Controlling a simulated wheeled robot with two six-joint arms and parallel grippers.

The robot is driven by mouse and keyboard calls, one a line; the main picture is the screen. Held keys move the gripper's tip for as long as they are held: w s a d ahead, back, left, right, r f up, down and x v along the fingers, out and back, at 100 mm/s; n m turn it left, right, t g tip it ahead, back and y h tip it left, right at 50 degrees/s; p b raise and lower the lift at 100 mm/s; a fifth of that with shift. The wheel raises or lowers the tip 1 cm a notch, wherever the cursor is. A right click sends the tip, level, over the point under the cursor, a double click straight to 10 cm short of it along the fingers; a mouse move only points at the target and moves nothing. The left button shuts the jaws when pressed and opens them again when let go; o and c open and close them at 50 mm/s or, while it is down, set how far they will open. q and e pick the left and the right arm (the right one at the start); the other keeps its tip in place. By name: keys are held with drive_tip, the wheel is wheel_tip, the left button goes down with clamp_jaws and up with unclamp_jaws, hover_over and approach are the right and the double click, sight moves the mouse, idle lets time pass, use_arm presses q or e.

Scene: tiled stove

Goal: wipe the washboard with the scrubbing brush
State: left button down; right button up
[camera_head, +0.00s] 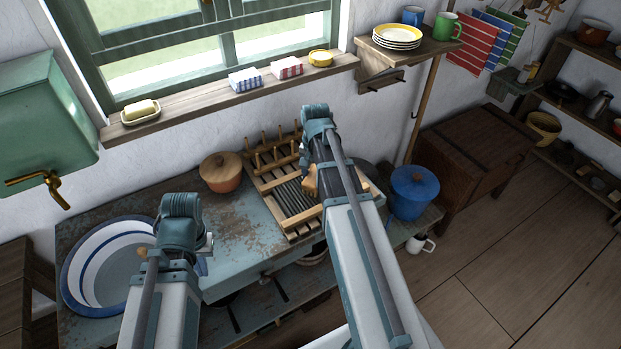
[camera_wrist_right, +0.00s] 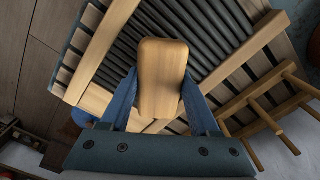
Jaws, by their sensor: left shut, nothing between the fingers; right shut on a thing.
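The washboard (camera_head: 300,223), a wooden frame around dark ribs, lies on the worn blue worktop in the middle of the head view. Its ribs and frame also fill much of the right wrist view (camera_wrist_right: 258,41). The scrubbing brush (camera_wrist_right: 164,60) shows as a rounded wooden block. My right gripper (camera_wrist_right: 160,92) is shut on it, a blue finger on each side, over the washboard. I cannot tell whether the brush touches the ribs. In the head view the brush (camera_head: 310,182) is partly hidden by my right arm. My left gripper (camera_head: 203,264) is shut and empty, mostly hidden, near the worktop's front edge.
A peg rack (camera_head: 272,151) stands behind the washboard. A lidded orange pot (camera_head: 221,176) is to its left, a blue lidded pot (camera_head: 411,193) to its right. A white-and-blue basin (camera_head: 82,290) sits at the left. Worn worktop between basin and washboard is clear.

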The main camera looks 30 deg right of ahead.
sight(302, 183)
drive_tip(key=shift+d, duration=0.1)
use_arm(q)
drive_tip(key=shift+r, duration=0.1)
use_arm(e)
drive_tip(key=shift+w+d, duration=0.15)
drive_tip(key=shift+d, duration=1.8)
use_arm(q)
drive_tip(key=shift+f, duration=0.2)
use_arm(e)
drive_tip(key=shift+f, duration=0.1)
drive_tip(key=shift+c, duration=0.7)
use_arm(q)
drive_tip(key=shift+r, duration=0.15)
use_arm(e)
drive_tip(key=shift+a, duration=2.1)
drive_tip(key=shift+s+a, duration=0.2)
drive_tip(key=shift+a, duration=0.85)
drive_tip(key=shift+s+a, duration=0.15)
drive_tip(key=shift+a, duration=0.85)
